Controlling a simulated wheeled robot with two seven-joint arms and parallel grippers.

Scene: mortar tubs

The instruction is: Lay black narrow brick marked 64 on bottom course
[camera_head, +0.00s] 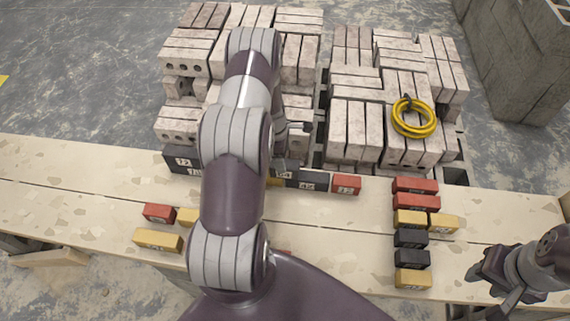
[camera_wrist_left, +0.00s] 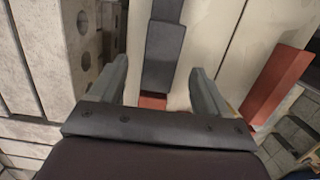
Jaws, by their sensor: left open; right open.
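A row of bricks lies along the far edge of the plank table, partly behind my left arm. My right gripper (camera_head: 493,284) is open and empty at the right front.
A column of red, yellow and black bricks (camera_head: 411,238) stands on the table (camera_head: 330,235) at right. Yellow bricks (camera_head: 158,240) and a red brick (camera_head: 159,212) lie at left. Stacked pale blocks (camera_head: 355,125) with a yellow coil (camera_head: 414,130) stand behind the table.

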